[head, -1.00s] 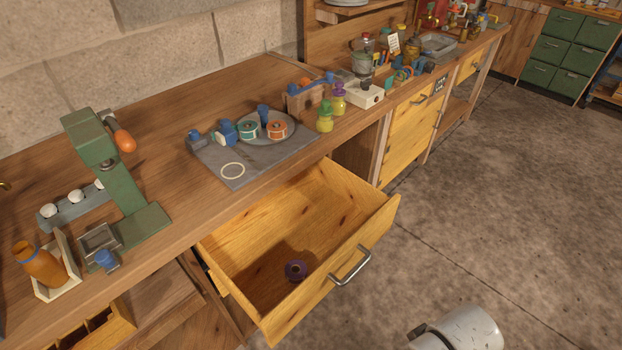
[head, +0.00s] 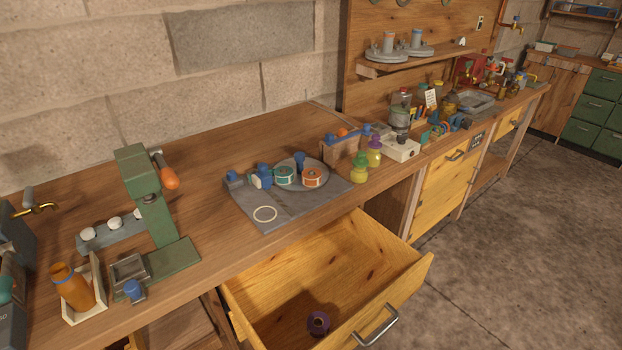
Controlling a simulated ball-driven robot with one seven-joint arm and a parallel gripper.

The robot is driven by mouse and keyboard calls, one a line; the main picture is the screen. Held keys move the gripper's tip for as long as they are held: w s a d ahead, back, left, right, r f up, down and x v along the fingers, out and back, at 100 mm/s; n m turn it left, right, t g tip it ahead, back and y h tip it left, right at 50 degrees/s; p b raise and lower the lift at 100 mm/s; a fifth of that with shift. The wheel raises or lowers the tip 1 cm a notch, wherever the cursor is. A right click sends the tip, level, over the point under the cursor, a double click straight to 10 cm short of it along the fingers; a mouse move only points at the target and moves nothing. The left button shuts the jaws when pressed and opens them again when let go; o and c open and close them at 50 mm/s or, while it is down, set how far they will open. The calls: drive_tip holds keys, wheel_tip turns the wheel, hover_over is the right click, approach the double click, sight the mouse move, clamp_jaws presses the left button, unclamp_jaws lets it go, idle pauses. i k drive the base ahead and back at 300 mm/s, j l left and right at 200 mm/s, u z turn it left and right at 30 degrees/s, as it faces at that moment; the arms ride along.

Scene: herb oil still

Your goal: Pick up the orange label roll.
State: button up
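The orange label roll (head: 314,176) stands on the round grey plate (head: 327,184) on the grey mat (head: 267,225) on the workbench. A teal roll (head: 284,176) is just to its left, with a small gap or touching; I cannot tell which. A blue-topped piece (head: 299,161) is behind the two rolls. A purple roll (head: 318,323) lies in the open drawer below. My gripper is not in view.
The open drawer (head: 410,276) juts out below the mat. Yellow-green (head: 359,170) and purple (head: 374,152) bottles stand right of the plate. A green press (head: 155,215) stands at the left. Bare bench lies behind the mat.

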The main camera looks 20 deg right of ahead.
sight(310, 181)
drive_tip(key=i+j+u, duration=0.1)
drive_tip(key=u, duration=0.25)
drive_tip(key=j+u, duration=0.1)
drive_tip(key=u, duration=0.2)
drive_tip(key=i+u, duration=0.15)
drive_tip(key=u, duration=0.2)
drive_tip(key=i+j+u, duration=0.1)
drive_tip(key=i, duration=0.3)
drive_tip(key=j, duration=0.1)
